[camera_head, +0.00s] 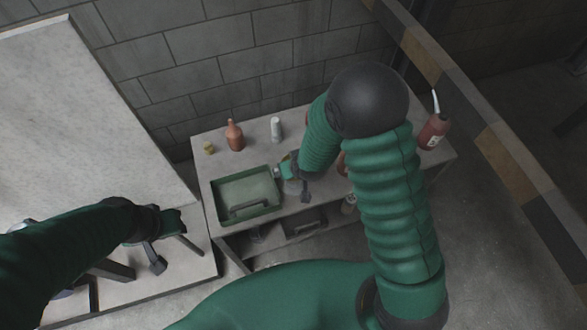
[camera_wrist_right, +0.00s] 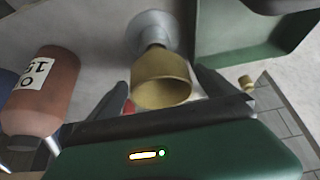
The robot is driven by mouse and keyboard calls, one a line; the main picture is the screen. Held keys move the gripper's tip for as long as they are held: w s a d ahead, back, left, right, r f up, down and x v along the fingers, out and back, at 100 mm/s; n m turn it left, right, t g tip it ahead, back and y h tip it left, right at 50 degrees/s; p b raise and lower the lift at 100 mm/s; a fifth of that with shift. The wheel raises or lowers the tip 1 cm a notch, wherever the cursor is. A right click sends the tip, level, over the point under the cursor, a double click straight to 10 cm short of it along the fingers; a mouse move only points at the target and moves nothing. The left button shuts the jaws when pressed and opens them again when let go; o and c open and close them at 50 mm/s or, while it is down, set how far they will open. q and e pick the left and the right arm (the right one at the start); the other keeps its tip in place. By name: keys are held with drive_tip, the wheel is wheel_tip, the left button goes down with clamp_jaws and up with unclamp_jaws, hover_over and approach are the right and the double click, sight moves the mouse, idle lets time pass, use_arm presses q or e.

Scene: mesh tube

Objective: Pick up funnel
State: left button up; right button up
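The funnel (camera_wrist_right: 161,80) is brass-coloured, with its wide round mouth facing my right wrist camera. A grey round piece (camera_wrist_right: 150,27) shows beyond its narrow end; I cannot tell whether it is part of the funnel. My right gripper (camera_wrist_right: 165,92) is open, with one dark finger on each side of the funnel; I cannot tell whether either touches it. In the head view my right gripper (camera_head: 296,186) is over the table and partly hides what is under it.
The table (camera_head: 240,166) holds a green tray (camera_head: 274,206), a brown bottle (camera_head: 234,135), a white bottle (camera_head: 276,130), a small yellow item (camera_head: 209,148) and a red bottle (camera_head: 432,132). A reddish labelled bottle (camera_wrist_right: 40,95) lies close left of my right gripper.

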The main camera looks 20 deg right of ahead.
drive_tip(key=shift+a, duration=0.1)
drive_tip(key=c, duration=1.5)
